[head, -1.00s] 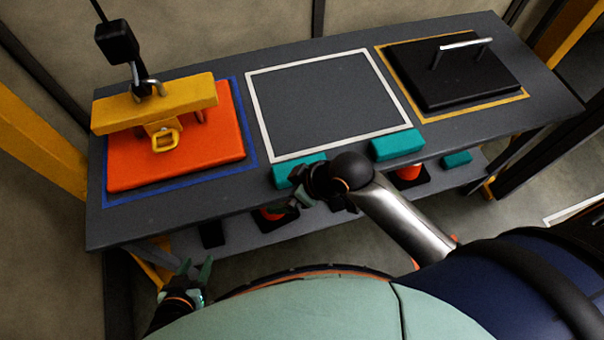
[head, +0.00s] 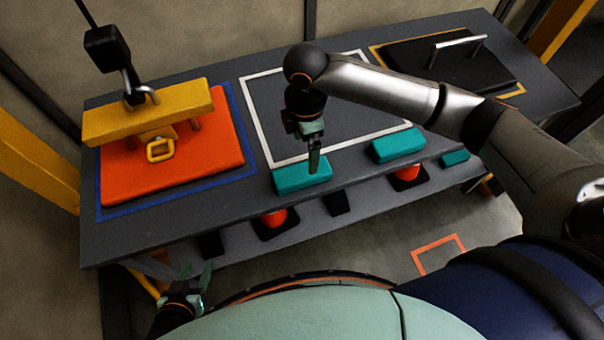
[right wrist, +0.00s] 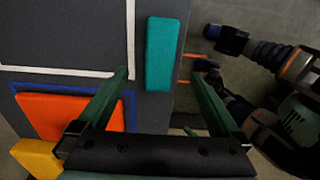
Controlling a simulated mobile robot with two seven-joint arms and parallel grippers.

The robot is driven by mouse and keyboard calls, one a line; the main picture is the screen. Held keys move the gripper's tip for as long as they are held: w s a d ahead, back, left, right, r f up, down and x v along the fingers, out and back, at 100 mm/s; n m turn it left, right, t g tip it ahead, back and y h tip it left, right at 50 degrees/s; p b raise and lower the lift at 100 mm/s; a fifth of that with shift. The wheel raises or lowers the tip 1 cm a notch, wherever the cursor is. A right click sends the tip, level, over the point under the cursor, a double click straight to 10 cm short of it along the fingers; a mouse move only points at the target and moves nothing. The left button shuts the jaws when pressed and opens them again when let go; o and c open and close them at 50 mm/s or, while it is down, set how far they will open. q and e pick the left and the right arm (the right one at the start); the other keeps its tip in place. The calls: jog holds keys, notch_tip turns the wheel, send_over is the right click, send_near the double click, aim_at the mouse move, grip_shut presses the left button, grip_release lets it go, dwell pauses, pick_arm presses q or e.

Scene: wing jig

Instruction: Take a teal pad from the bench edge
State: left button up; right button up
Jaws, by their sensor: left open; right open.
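A teal pad (head: 290,182) lies on the front edge of the bench, below the white-outlined square. A second teal pad (head: 398,145) lies to its right on the same edge. My right gripper (head: 314,168) points down at the first pad, its fingers overlapping the pad's right part in the head view. In the right wrist view, a teal pad (right wrist: 166,50) lies ahead between the open fingers (right wrist: 161,75), with nothing held. How far the fingertips are above the pad is unclear. My left gripper (head: 196,276) is open and empty at the lower left, away from the bench.
An orange slab (head: 222,155) under a hanging yellow bar (head: 115,122) occupies the bench's left part. A black plate with a handle (head: 460,72) lies at the right. The white-outlined square (head: 265,105) is empty. A lower shelf holds orange-and-black items and another teal piece (head: 455,158).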

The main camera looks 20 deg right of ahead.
send_over(302, 172)
jog(key=f, duration=0.4)
jog(key=shift+w+d+f, duration=0.1)
jog(key=shift+d+f, duration=0.05)
jog(key=shift+d, duration=0.15)
jog(key=f, duration=0.3)
jog(key=f+b, duration=0.1)
jog(key=f, duration=0.1)
jog(key=shift+a+f, duration=0.25)
jog(key=shift+f, duration=0.1)
jog(key=c, duration=1.4)
jog(key=shift+r, duration=0.15)
